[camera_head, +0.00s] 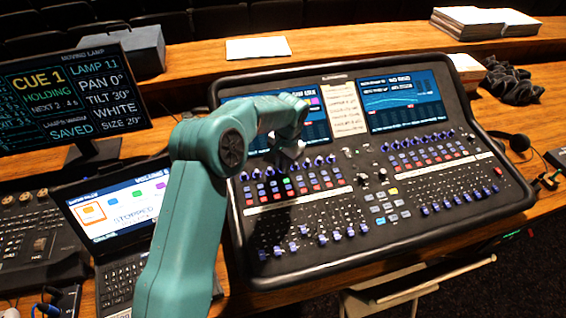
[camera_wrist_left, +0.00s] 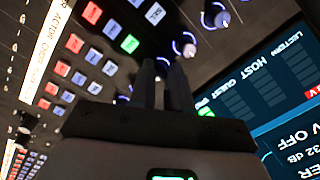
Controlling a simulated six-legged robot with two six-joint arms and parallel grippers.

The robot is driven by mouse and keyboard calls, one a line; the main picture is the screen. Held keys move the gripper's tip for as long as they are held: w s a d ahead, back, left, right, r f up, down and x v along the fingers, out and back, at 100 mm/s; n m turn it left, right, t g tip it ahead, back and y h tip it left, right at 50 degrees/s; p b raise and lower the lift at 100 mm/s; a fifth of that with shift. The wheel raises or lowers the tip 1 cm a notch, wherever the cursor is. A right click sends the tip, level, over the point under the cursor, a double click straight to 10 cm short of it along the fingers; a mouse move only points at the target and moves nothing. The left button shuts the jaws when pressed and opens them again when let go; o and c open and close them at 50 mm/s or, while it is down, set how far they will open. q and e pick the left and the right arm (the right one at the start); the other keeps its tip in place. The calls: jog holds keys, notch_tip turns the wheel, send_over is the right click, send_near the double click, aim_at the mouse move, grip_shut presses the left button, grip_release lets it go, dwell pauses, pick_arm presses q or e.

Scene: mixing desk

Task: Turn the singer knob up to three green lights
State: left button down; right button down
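The mixing desk (camera_head: 300,235) has a row of blue knobs below its left screen (camera_head: 318,131). My left gripper (camera_head: 290,150) is over the upper left part of that row, with its tips partly hidden by its own wrist. In the left wrist view its two dark fingers (camera_wrist_left: 164,72) are close together with a narrow gap, down at the knob row. A knob (camera_wrist_left: 188,50) with a pale ring is just beyond the tips. A green light (camera_wrist_left: 205,110) shows beside the fingers. The singer label is not readable, and whether a knob is between the fingers is hidden. My right gripper is not in view.
Coloured buttons (camera_wrist_left: 130,43) lie beside the knob row. A label sheet (camera_head: 347,108) stands between the desk's two screens. A laptop (camera_head: 118,215) and a cue monitor (camera_head: 70,90) are at the left. Papers (camera_head: 258,48) lie on the ledge behind.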

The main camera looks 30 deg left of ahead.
pick_arm(q)
jog(key=shift+m, duration=0.4)
jog(key=shift+m+b, duration=0.3)
jog(key=shift+m, duration=0.6)
jog(key=shift+r+m, duration=0.1)
jog(key=shift+m, duration=1.6)
jog(key=c, duration=1.1)
grip_release()
jog(key=shift+r, duration=0.1)
